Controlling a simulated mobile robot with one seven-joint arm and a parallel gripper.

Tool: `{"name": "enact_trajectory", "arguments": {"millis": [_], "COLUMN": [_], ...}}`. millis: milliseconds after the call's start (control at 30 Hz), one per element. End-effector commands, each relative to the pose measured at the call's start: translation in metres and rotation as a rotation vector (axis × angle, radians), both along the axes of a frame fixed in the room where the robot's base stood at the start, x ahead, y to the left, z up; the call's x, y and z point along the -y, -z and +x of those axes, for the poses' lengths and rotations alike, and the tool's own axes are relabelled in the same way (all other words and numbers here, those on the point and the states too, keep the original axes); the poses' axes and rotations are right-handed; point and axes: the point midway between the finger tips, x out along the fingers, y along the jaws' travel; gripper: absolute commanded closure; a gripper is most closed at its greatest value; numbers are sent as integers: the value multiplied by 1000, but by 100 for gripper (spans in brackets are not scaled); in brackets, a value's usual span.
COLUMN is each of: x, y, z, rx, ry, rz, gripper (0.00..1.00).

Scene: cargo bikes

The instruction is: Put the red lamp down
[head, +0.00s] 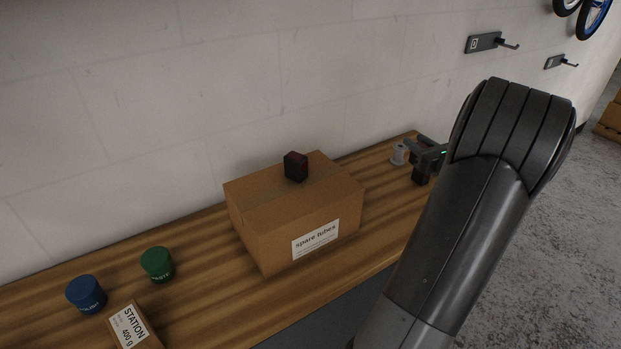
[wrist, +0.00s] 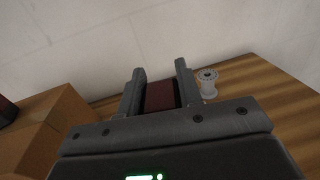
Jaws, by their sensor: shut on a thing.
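My gripper (head: 414,157) is over the far right end of the wooden bench, partly hidden by my own arm in the head view. In the wrist view its two fingers (wrist: 160,78) are shut on a dark red block, the red lamp (wrist: 160,97). In the head view the lamp (head: 419,180) shows as a small dark shape low under the gripper, close to the bench top. I cannot tell whether it touches the wood. A similar black and red lamp (head: 296,166) stands on top of the cardboard box (head: 260,222).
A blue tub (head: 86,294), a green tub (head: 158,264) and a labelled box (head: 148,335) are at the left. The wall runs behind.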

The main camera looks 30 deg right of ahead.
Motion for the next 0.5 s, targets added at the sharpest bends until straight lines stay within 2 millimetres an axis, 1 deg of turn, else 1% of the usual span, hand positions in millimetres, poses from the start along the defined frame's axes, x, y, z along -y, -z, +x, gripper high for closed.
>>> {"name": "enact_trajectory", "arguments": {"millis": [33, 67, 100, 167, 200, 233, 267, 300, 367, 400, 500], "x": [-18, -29, -47, -75, -95, -110, -125, -145, -175, -194, -236], "y": [-13, -20, -30, -46, -56, -63, -70, -79, -91, -98, -113], "z": [6, 9, 13, 17, 19, 19, 19, 18, 15, 12, 0], "rx": [0, 1, 1, 1, 1, 1, 0, 0, 0, -1, 0], "ry": [-51, -86, -139, -225, -284, -329, -375, -436, -526, -585, -717], "rz": [-7, -7, -7, -9, -8, -7, -8, -8, -7, -6, -4], "gripper": [91, 91, 91, 91, 91, 91, 91, 91, 91, 91, 91]}}
